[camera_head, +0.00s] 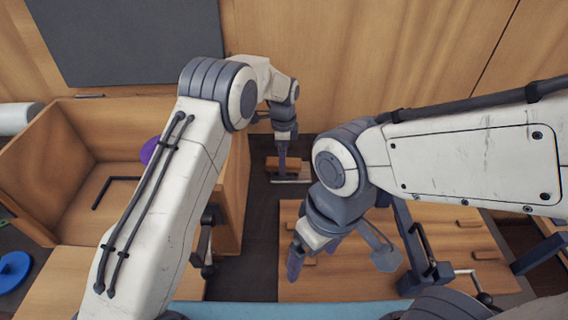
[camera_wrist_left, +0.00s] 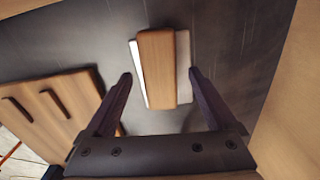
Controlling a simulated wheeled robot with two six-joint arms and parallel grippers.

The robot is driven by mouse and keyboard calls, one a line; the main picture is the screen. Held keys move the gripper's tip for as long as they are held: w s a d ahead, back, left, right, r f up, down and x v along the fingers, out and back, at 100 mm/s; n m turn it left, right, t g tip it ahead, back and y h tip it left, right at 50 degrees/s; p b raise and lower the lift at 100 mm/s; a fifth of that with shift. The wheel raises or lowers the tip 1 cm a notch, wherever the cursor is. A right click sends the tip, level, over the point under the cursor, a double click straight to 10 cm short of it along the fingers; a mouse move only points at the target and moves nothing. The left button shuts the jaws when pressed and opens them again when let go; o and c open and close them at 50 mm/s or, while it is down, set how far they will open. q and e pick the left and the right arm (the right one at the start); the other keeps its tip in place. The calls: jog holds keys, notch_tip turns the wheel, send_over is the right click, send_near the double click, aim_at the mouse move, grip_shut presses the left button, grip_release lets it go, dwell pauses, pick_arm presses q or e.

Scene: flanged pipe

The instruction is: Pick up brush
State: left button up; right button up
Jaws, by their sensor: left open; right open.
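The brush (camera_head: 292,178) lies on the dark surface between the wooden box and the wooden board, with a wooden back and pale bristles along its edge. It also shows in the left wrist view, where the brush (camera_wrist_left: 156,62) lies upright in the picture, just beyond the fingertips. My left gripper (camera_head: 283,158) is above the brush and partly hides it. My right gripper (camera_head: 298,258) is open over the wooden board, away from the brush.
An open wooden box (camera_head: 40,190) stands at left, with a purple round thing (camera_head: 150,151) and a black L-shaped piece inside. A wooden board (camera_head: 345,275) with small wooden handles lies at right. A wooden wall rises behind. A blue disc (camera_head: 12,271) lies at far left.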

pick_arm(q)
notch_tip(320, 180, down, 2)
grip_shut()
dwell(0.3)
jog(key=shift+r, duration=0.1)
jog(key=shift+r, duration=0.4)
jog(key=r, duration=0.1)
jog(key=r+b, duration=0.1)
jog(key=r, duration=0.1)
jog(key=shift+s+d+r+b, duration=0.25)
jog(key=shift+s+d+b, duration=0.05)
jog(key=shift+d, duration=0.1)
jog(key=s+d+r+b, duration=0.2)
jog(key=s+d+r, duration=0.4)
jog(key=s+d, duration=0.1)
jog(key=shift+s+d+r, duration=0.25)
jog(key=shift+s+r, duration=0.05)
jog(key=shift+s, duration=0.1)
